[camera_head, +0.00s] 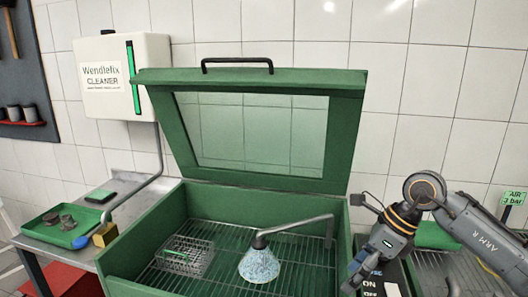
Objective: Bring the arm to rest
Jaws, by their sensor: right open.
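My right arm comes in from the right, and its gripper (358,278) points down at the front right corner of the green washing cabinet (150,245). The gripper is open, and I see nothing between its fingers, though they are small and dark here. It is in front of a dark box with ON lettering (395,280), which it partly hides. My left gripper is not in view.
The cabinet's windowed lid (260,180) stands open. Inside are a wire basket (185,255) and a spray head (259,264) on a bent pipe. A green tray (50,222) with grey parts lies on the left bench. A white cleaner box (105,90) hangs on the wall.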

